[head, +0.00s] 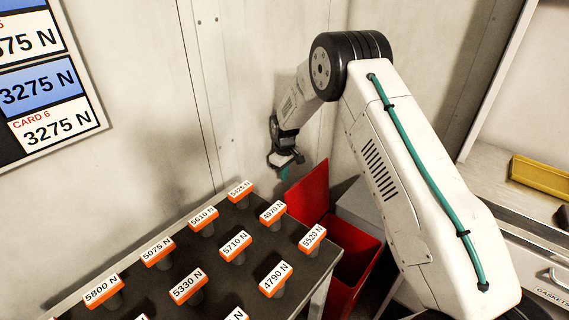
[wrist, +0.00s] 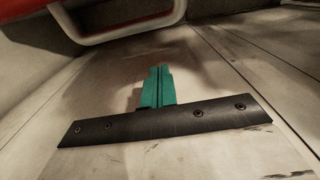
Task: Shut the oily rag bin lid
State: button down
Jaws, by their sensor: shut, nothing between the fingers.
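The red oily rag bin (head: 345,291) stands on the floor between the table and my arm. Its lid (head: 309,190) is raised, leaning up toward the back wall, and the dark inside of the bin shows. My gripper (head: 285,172) is just above and to the left of the raised lid's upper edge; I cannot tell if it touches. Its teal fingers are together and empty, as the wrist view (wrist: 155,86) also shows. A red surface with a pale handle (wrist: 125,30) crosses the top left of the wrist view, probably part of the bin.
A dark-topped table (head: 136,270) with several orange-labelled weights stands left of the bin, close beside it. A grey box (head: 358,207) is behind the bin. A counter with a yellow tray (head: 540,175) is at the right. Walls close in the corner behind.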

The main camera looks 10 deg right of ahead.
jog(key=s, duration=0.1)
jog(key=s+d, duration=0.2)
jog(key=shift+d+r, duration=0.2)
jog(key=shift+r, duration=0.05)
jog(key=shift+s+a, duration=0.1)
